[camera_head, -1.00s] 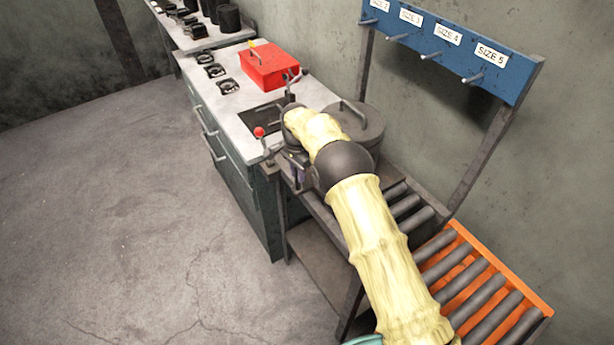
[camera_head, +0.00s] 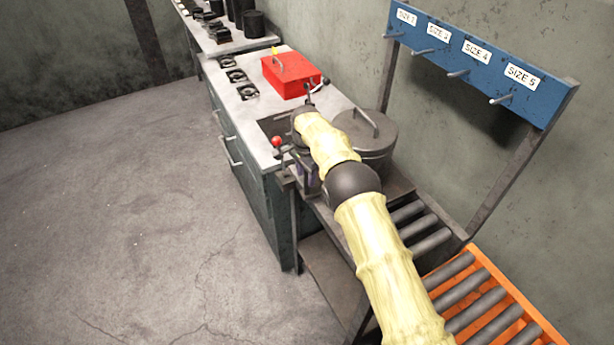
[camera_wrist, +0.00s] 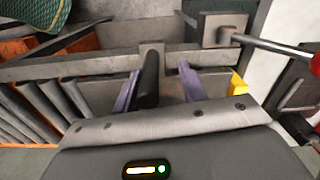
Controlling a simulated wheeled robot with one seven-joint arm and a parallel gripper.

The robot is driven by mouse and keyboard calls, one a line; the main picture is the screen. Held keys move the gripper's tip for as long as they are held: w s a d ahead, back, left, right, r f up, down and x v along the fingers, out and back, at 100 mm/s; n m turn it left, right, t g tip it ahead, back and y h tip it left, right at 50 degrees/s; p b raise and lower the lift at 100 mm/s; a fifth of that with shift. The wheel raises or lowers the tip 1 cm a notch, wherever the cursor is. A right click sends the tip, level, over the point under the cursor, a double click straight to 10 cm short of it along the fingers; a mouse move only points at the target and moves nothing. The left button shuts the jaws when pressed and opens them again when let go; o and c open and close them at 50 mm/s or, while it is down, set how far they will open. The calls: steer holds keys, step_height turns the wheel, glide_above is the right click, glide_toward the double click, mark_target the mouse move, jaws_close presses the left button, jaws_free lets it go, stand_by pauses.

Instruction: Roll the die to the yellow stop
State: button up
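My gripper (camera_wrist: 160,88) shows two purple fingers in the wrist view, set wide apart. A dark bar (camera_wrist: 150,78) stands between them, close to the left finger and with a gap to the right one. It looks like the handle of the die, a grey block (camera_wrist: 172,86) mostly hidden by my gripper body. A small yellow piece, apparently the yellow stop (camera_wrist: 238,83), sits just right of the right finger.
A red-knobbed lever (camera_head: 277,142) stands left of my wrist. A round grey drum with a handle (camera_head: 365,140) is close on its right. An orange roller table (camera_head: 540,325) lies bottom right. A red box (camera_head: 291,75) and blue rack (camera_head: 480,60) are beyond. The left floor is clear.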

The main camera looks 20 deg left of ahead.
steer(key=shift+s+d, duration=0.1)
steer(key=shift+d, duration=0.1)
step_height(320, 180, up, 17)
steer(key=p, duration=1.2)
steer(key=shift+r+p, duration=0.2)
steer(key=shift+p, duration=0.1)
